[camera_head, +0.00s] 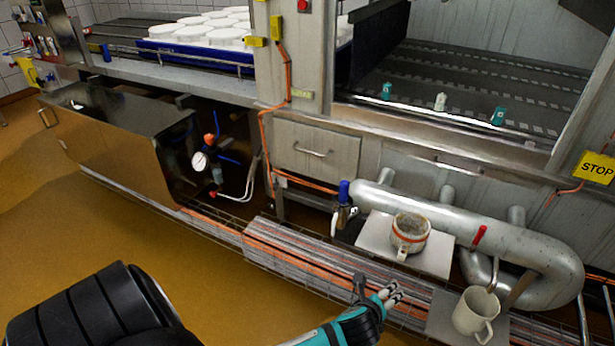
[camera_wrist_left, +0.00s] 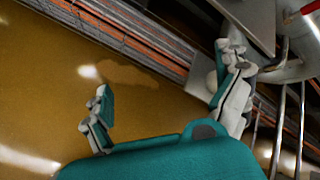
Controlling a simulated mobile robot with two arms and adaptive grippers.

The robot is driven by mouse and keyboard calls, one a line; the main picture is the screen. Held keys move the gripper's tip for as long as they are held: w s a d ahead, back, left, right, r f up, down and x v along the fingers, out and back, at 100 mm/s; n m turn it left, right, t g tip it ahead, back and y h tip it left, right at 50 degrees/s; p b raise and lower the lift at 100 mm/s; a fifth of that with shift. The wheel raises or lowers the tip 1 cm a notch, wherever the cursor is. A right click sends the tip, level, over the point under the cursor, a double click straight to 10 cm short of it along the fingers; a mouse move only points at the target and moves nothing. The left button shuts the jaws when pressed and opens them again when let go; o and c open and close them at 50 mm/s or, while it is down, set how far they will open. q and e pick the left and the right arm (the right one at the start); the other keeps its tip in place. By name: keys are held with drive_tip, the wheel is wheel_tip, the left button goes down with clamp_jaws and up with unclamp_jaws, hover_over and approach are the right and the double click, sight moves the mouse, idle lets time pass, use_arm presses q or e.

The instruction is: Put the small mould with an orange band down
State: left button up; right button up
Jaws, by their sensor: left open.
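The small mould (camera_head: 411,228) is a greyish, worn cup with an orange band around it. In the head view it stands upright on a square metal plate (camera_head: 437,262) in front of the pipes. My left gripper (camera_head: 390,292) is in front of and below that plate, apart from the mould. In the left wrist view my left gripper (camera_wrist_left: 165,102) has its fingers spread, with only floor and grating visible between them. I cannot make out the mould in the wrist view. My right gripper is not in view.
A cream jug (camera_head: 473,314) stands on a second, lower plate (camera_head: 440,326) to the right of my gripper. A thick metal pipe (camera_head: 500,240) with a red handle runs behind the plates. A blue-topped valve (camera_head: 343,205) is left of the mould. Open floor lies left.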

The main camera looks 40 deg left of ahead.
use_arm(q)
drive_tip(key=s+f+n+g+h, duration=0.1)
drive_tip(key=s+f+n+g, duration=0.2)
drive_tip(key=s+f+n, duration=0.7)
drive_tip(key=s+f+n+g+h, duration=0.1)
drive_tip(key=s+f+n+g, duration=0.2)
drive_tip(key=s+f+n, duration=0.7)
drive_tip(key=s+n, duration=0.1)
drive_tip(key=s, duration=0.4)
drive_tip(key=shift+f+g+h, duration=0.15)
drive_tip(key=shift+g+h, duration=0.15)
drive_tip(key=shift+a, duration=0.1)
